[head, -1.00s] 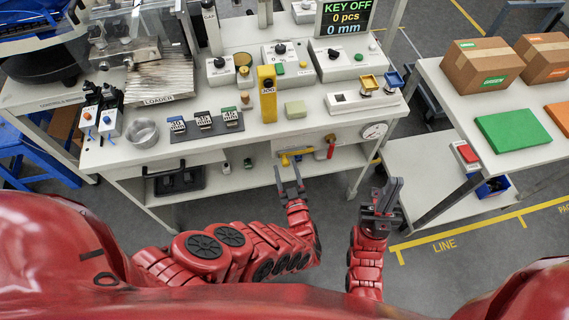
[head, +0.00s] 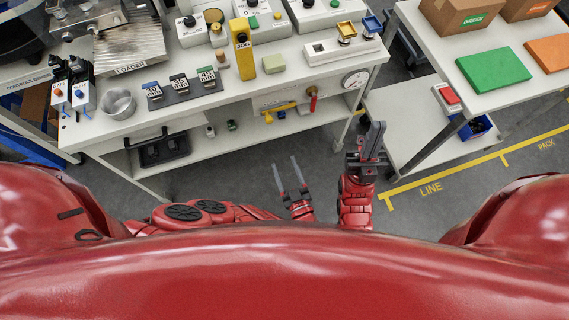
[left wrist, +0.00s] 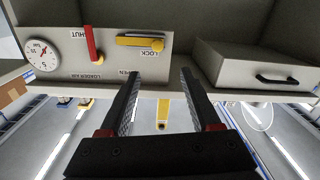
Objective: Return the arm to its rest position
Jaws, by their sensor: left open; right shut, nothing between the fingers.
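My left gripper (head: 291,178) is open and empty in the head view, over the grey floor in front of the bench's lower shelf. In the left wrist view its two dark fingers (left wrist: 157,88) stand apart with nothing between them, below the bench's panel. My right gripper (head: 374,142) is shut and empty in the head view, to the right of the left one, pointing up. The forearm of my left arm (head: 215,212) is partly hidden behind my red body.
The bench (head: 215,115) carries a metal bowl (head: 118,103), a yellow JOG pendant (head: 242,50) and switch boxes. Its front panel has a yellow lock handle (left wrist: 140,41), a red lever (left wrist: 90,44) and a gauge (left wrist: 41,54). A side table (head: 436,66) stands right. Floor between is clear.

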